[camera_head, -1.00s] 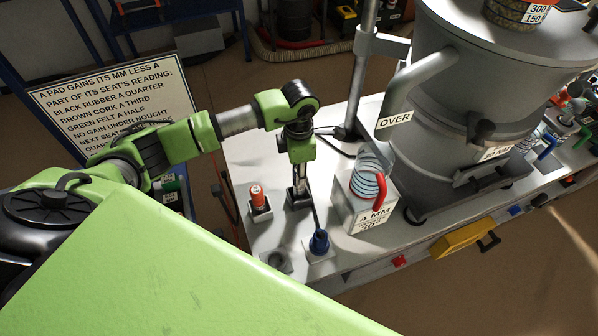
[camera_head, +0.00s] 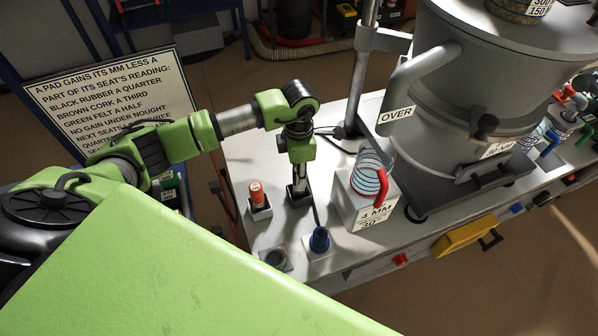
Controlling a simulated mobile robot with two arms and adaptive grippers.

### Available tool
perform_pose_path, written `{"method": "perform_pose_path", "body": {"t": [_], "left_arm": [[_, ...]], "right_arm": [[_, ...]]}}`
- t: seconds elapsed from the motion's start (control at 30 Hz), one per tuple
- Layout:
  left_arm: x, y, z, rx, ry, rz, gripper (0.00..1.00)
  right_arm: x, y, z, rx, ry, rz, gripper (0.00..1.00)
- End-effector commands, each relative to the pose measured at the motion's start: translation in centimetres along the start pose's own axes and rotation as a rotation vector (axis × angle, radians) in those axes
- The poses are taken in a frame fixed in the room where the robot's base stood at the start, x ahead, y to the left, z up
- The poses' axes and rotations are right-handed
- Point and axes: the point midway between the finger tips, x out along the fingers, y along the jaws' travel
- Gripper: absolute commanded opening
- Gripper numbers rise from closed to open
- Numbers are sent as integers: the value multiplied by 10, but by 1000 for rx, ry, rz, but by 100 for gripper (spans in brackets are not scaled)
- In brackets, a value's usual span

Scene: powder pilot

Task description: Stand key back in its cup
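My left arm comes in from the left, and its gripper (camera_head: 299,190) points down over a small square holder on the white bench. The fingers are dark and small, and I cannot tell whether they are open or shut. A thin dark rod runs from beside the gripper down to a blue piece (camera_head: 320,240) standing at a pale square base. I cannot tell whether the rod is held or whether this is the key. An orange-red cylinder (camera_head: 257,193) stands in another square holder to the left. My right gripper is out of view.
A clear jar with a red handle (camera_head: 380,178) stands on a block marked 4 MM (camera_head: 372,217), right of the gripper. A large grey vessel (camera_head: 445,110) with a spout marked OVER stands behind it. A text sign (camera_head: 110,95) stands at left. My green body hides the near bench edge.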

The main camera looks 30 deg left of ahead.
Motion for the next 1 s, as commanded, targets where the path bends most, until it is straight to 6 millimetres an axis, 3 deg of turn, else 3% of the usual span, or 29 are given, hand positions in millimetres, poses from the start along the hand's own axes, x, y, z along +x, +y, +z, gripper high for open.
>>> {"method": "perform_pose_path", "body": {"t": [0.93, 0.97, 1.0], "left_arm": [[19, 1, 0, -1, -1, 1, 0], [18, 1, 0, -1, -1, 1, 29], [18, 1, 0, -1, -1, 1, 40]], "right_arm": [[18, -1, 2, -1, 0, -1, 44], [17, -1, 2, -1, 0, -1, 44], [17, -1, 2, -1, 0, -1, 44]]}}
